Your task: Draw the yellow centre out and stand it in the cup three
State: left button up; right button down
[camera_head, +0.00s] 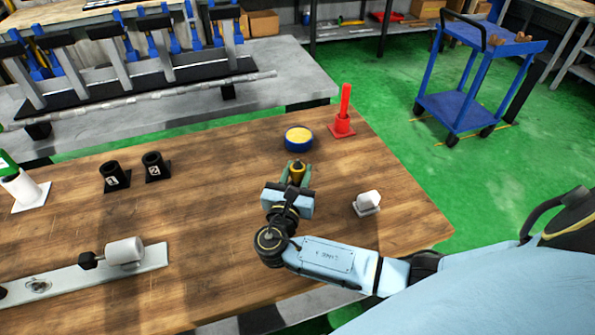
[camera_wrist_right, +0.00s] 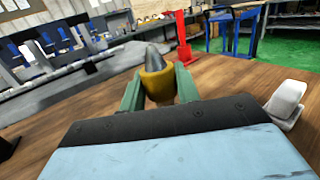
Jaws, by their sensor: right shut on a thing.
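The yellow centre (camera_head: 297,170), with a dark pointed tip, is held between the green fingers of my right gripper (camera_head: 296,178). In the right wrist view the yellow centre (camera_wrist_right: 158,82) stands roughly upright with its grey tip up, a finger on each side. Two black cups stand at the left of the table, one marked 1 (camera_head: 116,177) and one that appears marked 2 (camera_head: 155,167). I cannot make out a cup marked three. The lower end of the centre is hidden in both views. My left gripper is not in view.
A blue and yellow round piece (camera_head: 298,139) lies just beyond my right gripper. A red holder with a rod (camera_head: 343,123) stands at the far right. A small white block (camera_head: 367,203) is to the right. A metal bar bearing a white cylinder (camera_head: 125,250) lies at the lower left.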

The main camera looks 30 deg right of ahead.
aim_at(297, 185)
jog(key=shift+f+b, duration=1.05)
jog(key=shift+f, duration=0.55)
jog(key=c, duration=0.9)
grip_release()
jog(key=shift+c, duration=0.2)
jog(key=shift+f, duration=0.1)
jog(key=v, duration=1.3)
jog(key=shift+s+a, duration=0.1)
jog(key=shift+a, duration=0.1)
